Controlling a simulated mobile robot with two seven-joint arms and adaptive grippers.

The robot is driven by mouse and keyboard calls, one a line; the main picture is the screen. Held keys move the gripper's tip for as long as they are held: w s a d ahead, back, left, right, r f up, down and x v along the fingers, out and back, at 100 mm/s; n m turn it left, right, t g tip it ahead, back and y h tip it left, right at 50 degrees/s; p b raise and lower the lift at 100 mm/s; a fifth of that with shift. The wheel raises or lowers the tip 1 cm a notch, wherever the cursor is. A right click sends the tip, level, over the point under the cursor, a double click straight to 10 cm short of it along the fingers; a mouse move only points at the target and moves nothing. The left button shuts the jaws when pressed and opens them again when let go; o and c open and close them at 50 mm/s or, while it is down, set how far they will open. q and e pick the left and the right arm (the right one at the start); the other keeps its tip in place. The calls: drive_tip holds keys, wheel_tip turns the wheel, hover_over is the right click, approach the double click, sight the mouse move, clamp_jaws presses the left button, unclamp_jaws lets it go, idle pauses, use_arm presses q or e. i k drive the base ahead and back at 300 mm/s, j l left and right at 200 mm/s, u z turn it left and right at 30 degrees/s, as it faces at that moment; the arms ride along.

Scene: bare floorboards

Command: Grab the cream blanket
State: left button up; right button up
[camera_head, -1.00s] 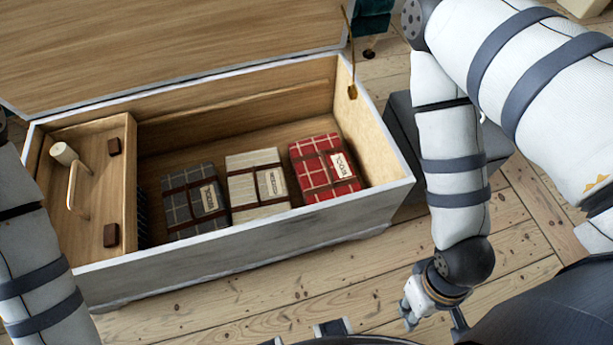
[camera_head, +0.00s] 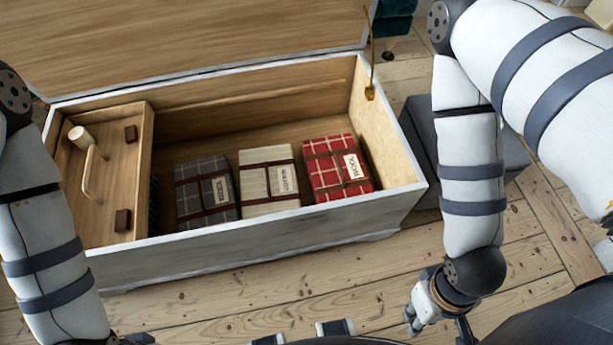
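The cream blanket (camera_head: 268,181) is a folded, pale block with a brown strap and a label. It lies in the open chest (camera_head: 270,232), between a dark grey checked blanket (camera_head: 205,193) and a red checked blanket (camera_head: 337,168). My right gripper (camera_head: 438,325) is outside the chest, low in front of its right end, well apart from the cream blanket. Its fingers look spread, with nothing between them. My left arm (camera_head: 45,262) comes down at the left edge, and its gripper is cut off below the picture.
A wooden tray with a handle (camera_head: 103,185) fills the chest's left end. The raised lid (camera_head: 210,35) stands behind, with a brass stay (camera_head: 371,60) at the right. A dark grey box (camera_head: 420,150) stands right of the chest. Bare floorboards (camera_head: 375,265) lie in front.

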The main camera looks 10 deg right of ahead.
sight(269, 185)
drive_tip(key=j+z, duration=0.35)
drive_tip(key=j, duration=0.25)
drive_tip(key=j+z, duration=0.35)
drive_tip(key=j, duration=0.2)
drive_tip(key=k+j+z, duration=0.2)
drive_tip(key=j+z, duration=0.2)
drive_tip(key=j, duration=0.15)
drive_tip(key=i+l, duration=0.3)
drive_tip(key=i+z, duration=0.05)
drive_tip(key=i, duration=0.05)
